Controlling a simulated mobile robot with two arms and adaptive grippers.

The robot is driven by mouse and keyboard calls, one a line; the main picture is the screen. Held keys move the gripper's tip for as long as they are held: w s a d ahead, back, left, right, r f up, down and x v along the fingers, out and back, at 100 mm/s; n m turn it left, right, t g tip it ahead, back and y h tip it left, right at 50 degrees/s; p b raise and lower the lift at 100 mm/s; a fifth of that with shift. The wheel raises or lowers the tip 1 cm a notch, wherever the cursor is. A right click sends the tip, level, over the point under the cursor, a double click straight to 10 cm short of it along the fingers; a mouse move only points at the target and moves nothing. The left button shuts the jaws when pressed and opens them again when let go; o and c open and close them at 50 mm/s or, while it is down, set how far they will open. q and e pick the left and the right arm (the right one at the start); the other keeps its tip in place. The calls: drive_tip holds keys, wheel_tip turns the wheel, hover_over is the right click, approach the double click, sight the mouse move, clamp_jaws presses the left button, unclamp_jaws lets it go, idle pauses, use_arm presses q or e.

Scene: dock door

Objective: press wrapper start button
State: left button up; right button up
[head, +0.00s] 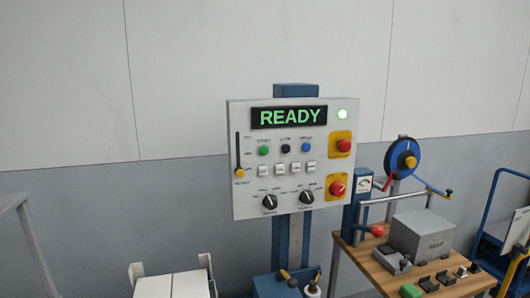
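The control panel (247,195) is a light grey box on a blue post, facing me. Its display (289,117) reads READY in green, with a lit pale green lamp (343,114) to the right. Below the display is a row of round buttons: a green button (264,151), a black button (286,148) and a blue button (306,147). Their small labels are too blurred to read surely. Two red mushroom buttons sit on yellow plates at the right, an upper one (344,146) and a lower one (337,188). Neither of my grippers is in view, and nothing covers the buttons.
The panel also has several pale square keys, two black knobs (269,202) (306,197) and a slider (239,172). A wooden bench (357,254) with a grey box (423,236) and a blue reel (404,158) stands right. A blue cart (487,205) is beyond.

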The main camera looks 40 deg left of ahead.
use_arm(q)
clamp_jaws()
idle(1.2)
